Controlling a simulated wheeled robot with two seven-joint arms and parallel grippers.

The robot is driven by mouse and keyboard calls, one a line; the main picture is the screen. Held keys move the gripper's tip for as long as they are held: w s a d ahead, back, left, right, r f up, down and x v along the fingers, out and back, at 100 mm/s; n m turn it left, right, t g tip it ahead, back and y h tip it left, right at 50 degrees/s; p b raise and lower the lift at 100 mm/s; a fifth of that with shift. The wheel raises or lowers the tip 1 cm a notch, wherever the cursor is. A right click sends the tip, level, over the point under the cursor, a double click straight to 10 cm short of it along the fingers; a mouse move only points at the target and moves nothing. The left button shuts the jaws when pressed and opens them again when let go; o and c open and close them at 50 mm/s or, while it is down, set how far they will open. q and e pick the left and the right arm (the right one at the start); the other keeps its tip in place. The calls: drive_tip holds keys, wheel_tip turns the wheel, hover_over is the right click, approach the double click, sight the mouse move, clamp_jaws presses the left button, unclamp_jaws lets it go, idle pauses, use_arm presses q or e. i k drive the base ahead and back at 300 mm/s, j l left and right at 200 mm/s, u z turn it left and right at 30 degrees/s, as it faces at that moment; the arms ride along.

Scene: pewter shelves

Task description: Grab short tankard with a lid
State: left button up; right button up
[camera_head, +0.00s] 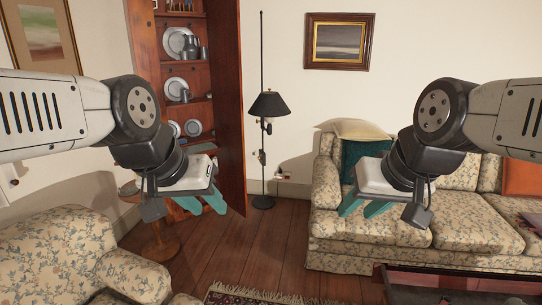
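Pewter pieces stand on the shelves of a tall wooden cabinet (229,100) at the upper left. A small pewter tankard (186,95) is on the middle shelf in front of a plate. A taller pewter jug (191,46) and a small vessel (203,53) are on the shelf above. They are too small to tell clearly which has a lid. My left gripper (203,206) is open and empty, in front of and below the shelves. My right gripper (362,210) is open and empty, in front of the sofa, far from the cabinet.
A floral armchair (50,245) is at the lower left, beside a small round wooden table (160,243). A black floor lamp (269,105) stands right of the cabinet. A floral sofa (455,215) and a dark low table (450,283) fill the right.

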sight(185, 99)
drive_tip(key=i+u, duration=0.1)
drive_tip(key=i, duration=0.4)
drive_tip(key=i+l+u, duration=0.1)
drive_tip(key=i, duration=0.45)
drive_tip(key=i+l+u, duration=0.1)
drive_tip(key=i, duration=0.4)
drive_tip(key=i+l+u, duration=0.1)
drive_tip(key=i+l, duration=0.2)
drive_tip(key=i, duration=0.2)
drive_tip(key=i+j+u, duration=0.2)
drive_tip(key=i+u, duration=0.3)
drive_tip(key=i, duration=0.5)
drive_tip(key=i+l+u, duration=0.15)
drive_tip(key=i+u, duration=0.3)
drive_tip(key=i, duration=0.55)
drive_tip(key=i+j, duration=0.1)
drive_tip(key=i, duration=0.3)
drive_tip(key=i+j+z, duration=0.1)
drive_tip(key=i, duration=0.3)
